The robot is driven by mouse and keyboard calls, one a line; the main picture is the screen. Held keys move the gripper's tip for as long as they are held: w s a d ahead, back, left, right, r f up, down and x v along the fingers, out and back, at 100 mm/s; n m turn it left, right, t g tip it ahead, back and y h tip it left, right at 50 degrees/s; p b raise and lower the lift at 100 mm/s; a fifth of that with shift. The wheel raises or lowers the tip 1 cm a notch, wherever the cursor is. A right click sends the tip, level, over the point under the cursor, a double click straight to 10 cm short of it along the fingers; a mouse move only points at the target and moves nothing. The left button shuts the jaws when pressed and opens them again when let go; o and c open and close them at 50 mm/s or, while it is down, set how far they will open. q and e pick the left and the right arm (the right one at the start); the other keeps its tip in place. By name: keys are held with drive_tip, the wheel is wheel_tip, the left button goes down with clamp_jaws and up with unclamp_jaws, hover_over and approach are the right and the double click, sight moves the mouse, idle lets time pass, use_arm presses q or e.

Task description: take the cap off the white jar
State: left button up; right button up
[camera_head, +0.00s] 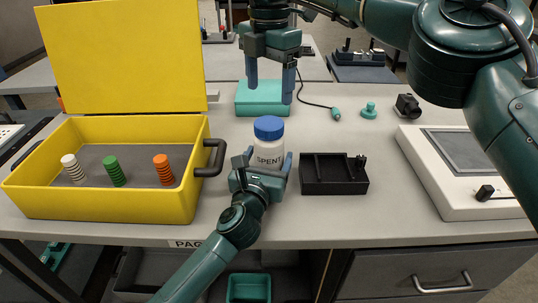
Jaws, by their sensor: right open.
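The white jar (268,148) with a blue cap (268,126) stands upright on the table near its middle. Its label reads "SPENT". The cap sits on the jar. My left gripper (268,162) reaches in from the front, with one finger on each side of the jar's body, and appears shut on it; it hides the jar's lower part. My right gripper (270,85) hangs above and behind the jar, pointing down, open and empty, clear of the cap.
A yellow case (120,200) with its lid up stands left, holding white, green and orange ribbed pieces. A black tray (333,186) is just right of the jar. A teal block (262,108) lies behind. A white device (450,190) stands at far right.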

sight(269, 123)
use_arm(q)
drive_tip(key=c, duration=1.5)
use_arm(e)
drive_tip(key=shift+m, duration=0.3)
use_arm(q)
clamp_jaws()
use_arm(e)
drive_tip(key=m, duration=1.2)
drive_tip(key=shift+m, duration=0.3)
drive_tip(key=shift+f, duration=4)
drive_tip(key=shift+c, duration=0.2)
